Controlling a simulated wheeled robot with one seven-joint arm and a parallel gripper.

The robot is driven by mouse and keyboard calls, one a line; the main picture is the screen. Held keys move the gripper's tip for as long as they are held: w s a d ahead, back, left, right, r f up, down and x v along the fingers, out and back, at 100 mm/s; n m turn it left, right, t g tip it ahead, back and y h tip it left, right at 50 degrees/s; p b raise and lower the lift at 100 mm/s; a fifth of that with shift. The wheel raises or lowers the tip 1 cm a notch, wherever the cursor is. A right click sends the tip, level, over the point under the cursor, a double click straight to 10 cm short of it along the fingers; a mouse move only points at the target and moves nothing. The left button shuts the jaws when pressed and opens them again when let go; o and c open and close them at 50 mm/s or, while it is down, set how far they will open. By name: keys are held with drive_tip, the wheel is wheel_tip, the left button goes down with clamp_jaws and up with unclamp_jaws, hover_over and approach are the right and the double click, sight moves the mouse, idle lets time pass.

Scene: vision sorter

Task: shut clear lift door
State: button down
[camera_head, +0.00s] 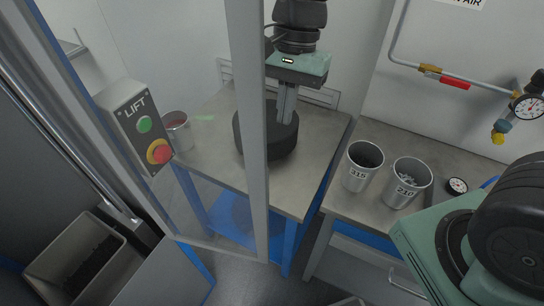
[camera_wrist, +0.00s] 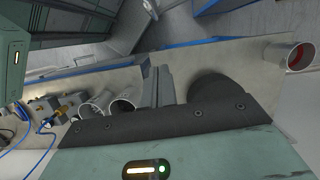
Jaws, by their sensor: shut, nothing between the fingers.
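The clear lift door is a see-through panel in a grey frame (camera_head: 250,150). In the head view it stands upright across the left half, with its right post beside my gripper (camera_head: 285,118) and its bottom rail above the floor. The table and a cup show through it. My gripper is shut and empty, fingers pointing down, just right of that post; I cannot tell whether they touch. In the wrist view the shut gripper (camera_wrist: 163,75) shows over the table, and I cannot make out the door there.
A LIFT button box (camera_head: 140,125) is at left, above a grey bin (camera_head: 75,262). A black round block (camera_head: 262,145) sits on the table behind my fingers. Metal cups 315 (camera_head: 357,178) and 210 (camera_head: 400,192) stand on the right bench. A gap separates table and bench.

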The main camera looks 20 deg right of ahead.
drive_tip(key=s+a+f+p, duration=0.3)
drive_tip(key=s+a+f, duration=0.1)
drive_tip(key=f, duration=0.4)
drive_tip(key=shift+s, duration=0.25)
